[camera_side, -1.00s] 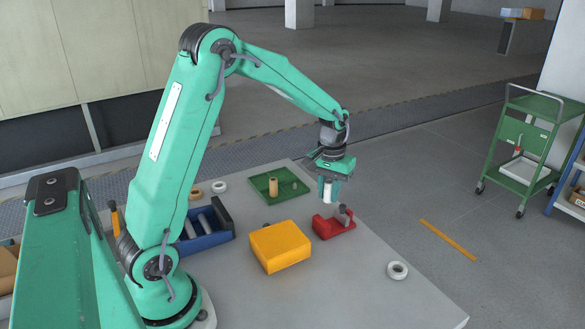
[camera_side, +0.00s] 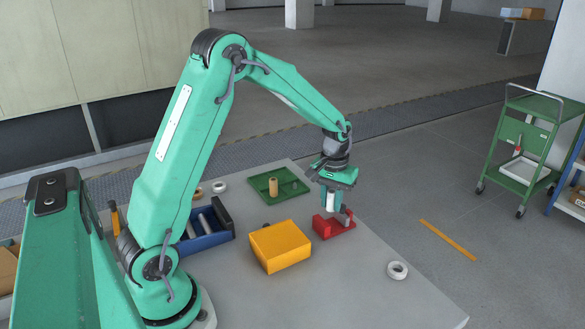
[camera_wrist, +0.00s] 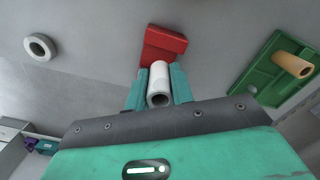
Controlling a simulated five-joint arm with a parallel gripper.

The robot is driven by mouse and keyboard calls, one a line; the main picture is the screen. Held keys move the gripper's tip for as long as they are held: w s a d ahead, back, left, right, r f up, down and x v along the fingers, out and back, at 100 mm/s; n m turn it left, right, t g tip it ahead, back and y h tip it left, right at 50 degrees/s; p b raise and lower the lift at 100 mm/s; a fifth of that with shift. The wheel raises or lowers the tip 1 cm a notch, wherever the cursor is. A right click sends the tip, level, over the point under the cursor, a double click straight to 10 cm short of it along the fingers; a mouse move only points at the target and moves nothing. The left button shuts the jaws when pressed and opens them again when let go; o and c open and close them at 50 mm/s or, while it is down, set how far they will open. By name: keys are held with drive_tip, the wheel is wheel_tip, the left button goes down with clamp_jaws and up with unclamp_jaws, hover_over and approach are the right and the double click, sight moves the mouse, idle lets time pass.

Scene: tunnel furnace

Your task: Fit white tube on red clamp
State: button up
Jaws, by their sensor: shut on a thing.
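My gripper (camera_side: 331,200) is shut on the white tube (camera_side: 331,203) and holds it upright. In the wrist view the white tube (camera_wrist: 159,80) sits between the two teal fingers, with its open end towards the camera. The red clamp (camera_side: 335,229) lies on the table just below the tube in the side view. A grey upright part (camera_side: 348,216) stands at the clamp's right end, beside the tube. In the wrist view the red clamp (camera_wrist: 164,44) shows just beyond the tube. I cannot tell whether tube and clamp touch.
A yellow block (camera_side: 280,246) stands left of the clamp. A green tray (camera_side: 262,184) holds a tan tube (camera_side: 273,187). A blue bin (camera_side: 207,240) holds grey tubes. A white ring (camera_side: 397,270) lies at front right. The table (camera_side: 350,285) is clear in front of the clamp.

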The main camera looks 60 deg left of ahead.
sight(331, 209)
drive_tip(key=shift+f, duration=0.75)
drive_tip(key=shift+f, duration=0.75)
idle(1.3)
drive_tip(key=o, duration=1.5)
drive_tip(key=shift+c, duration=0.2)
drive_tip(key=shift+r, duration=0.15)
wheel_tip(331, 209, up, 7)
drive_tip(key=shift+r, duration=0.15)
idle(0.6)
